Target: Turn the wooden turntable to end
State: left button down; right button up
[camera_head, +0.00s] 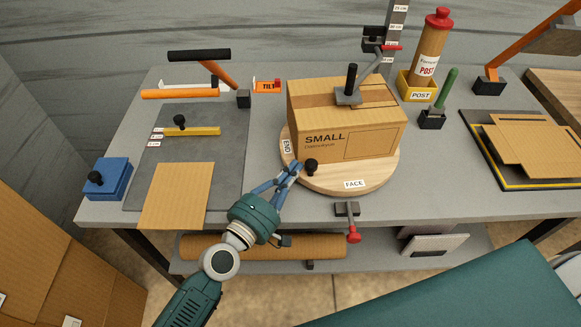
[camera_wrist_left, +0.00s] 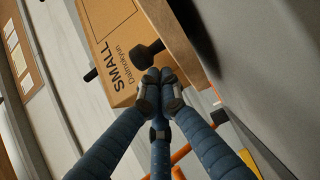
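The round wooden turntable (camera_head: 375,180) sits near the table's front edge. Its rim has an END label (camera_head: 287,146) at the left and a FACE label (camera_head: 354,184) at the front. A black knob (camera_head: 310,167) stands on its front-left rim; it also shows in the wrist view (camera_wrist_left: 147,53). A cardboard box (camera_head: 347,125) marked SMALL rests on the turntable. My left gripper (camera_head: 296,168) is beside the knob, on its left. In the wrist view its fingertips (camera_wrist_left: 160,84) are together, with the knob beyond them. Contact with the knob cannot be told. My right gripper is not in view.
A clamp arm (camera_head: 349,92) reaches over the box top. A cardboard sheet (camera_head: 177,196) and a blue block (camera_head: 107,178) lie at the left. A red-handled lever (camera_head: 353,234) sits at the front edge. Flat cartons (camera_head: 535,145) lie at the right.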

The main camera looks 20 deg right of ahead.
pick_arm(q)
jog(key=shift+s+d, duration=0.1)
jog(key=shift+s, duration=0.1)
jog(key=shift+s+d+p, duration=0.15)
jog(key=shift+s+p, duration=0.1)
jog(key=shift+p, duration=0.1)
